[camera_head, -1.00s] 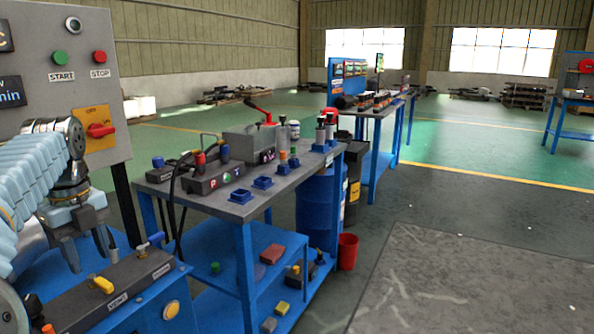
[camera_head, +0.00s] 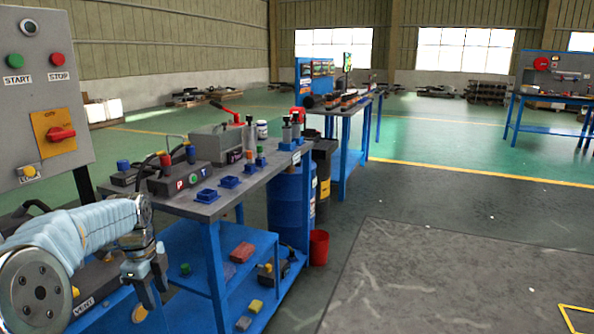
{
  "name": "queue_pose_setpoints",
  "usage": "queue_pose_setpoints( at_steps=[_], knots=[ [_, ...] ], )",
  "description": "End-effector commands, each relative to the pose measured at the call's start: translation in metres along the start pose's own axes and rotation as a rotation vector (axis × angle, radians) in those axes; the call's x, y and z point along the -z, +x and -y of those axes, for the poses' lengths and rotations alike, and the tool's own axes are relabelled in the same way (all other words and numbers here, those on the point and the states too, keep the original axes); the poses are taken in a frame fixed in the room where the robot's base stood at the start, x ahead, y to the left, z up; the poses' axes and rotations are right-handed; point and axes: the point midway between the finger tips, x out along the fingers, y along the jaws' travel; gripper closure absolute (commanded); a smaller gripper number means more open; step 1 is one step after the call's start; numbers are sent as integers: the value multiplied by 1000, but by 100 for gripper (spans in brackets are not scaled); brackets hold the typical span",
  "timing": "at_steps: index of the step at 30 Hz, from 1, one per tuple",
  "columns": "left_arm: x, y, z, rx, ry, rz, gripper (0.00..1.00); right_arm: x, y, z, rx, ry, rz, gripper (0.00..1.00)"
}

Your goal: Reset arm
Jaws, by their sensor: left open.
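My left arm comes in from the left, wrapped in a pale blue ribbed sleeve. Its gripper (camera_head: 152,300) points down, with its dark fingers apart and nothing seen between them. It hangs in front of the near blue stand, to the left of the workbench (camera_head: 228,206). Whether it touches anything below cannot be told. My right gripper is not in view.
The grey control panel (camera_head: 42,95) with a red rotary switch stands at the left. The workbench carries a valve block (camera_head: 180,178), a grey box (camera_head: 215,141) and small blue sockets. A red bucket (camera_head: 318,247) stands beside it. The floor at right is clear.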

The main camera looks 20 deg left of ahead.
Motion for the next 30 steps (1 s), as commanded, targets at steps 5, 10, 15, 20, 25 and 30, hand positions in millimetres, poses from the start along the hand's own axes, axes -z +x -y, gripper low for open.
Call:
queue_pose_setpoints(
  at_steps=[5, 10, 15, 20, 25, 30],
  knots=[
    [82, 120, 23, -16, -222, -73, 53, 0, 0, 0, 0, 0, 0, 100],
    [176, 235, -1, -60, -539, -161, 53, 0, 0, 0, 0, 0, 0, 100],
    [263, 323, -76, -157, -924, -225, 53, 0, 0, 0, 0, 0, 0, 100],
    [313, 363, -155, -251, -1261, -235, 53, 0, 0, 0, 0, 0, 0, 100],
    [331, 373, -201, -301, -1461, -227, 53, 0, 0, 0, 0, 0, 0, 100],
    [334, 374, -207, -305, -1500, -228, 53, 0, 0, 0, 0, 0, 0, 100]
  ],
)
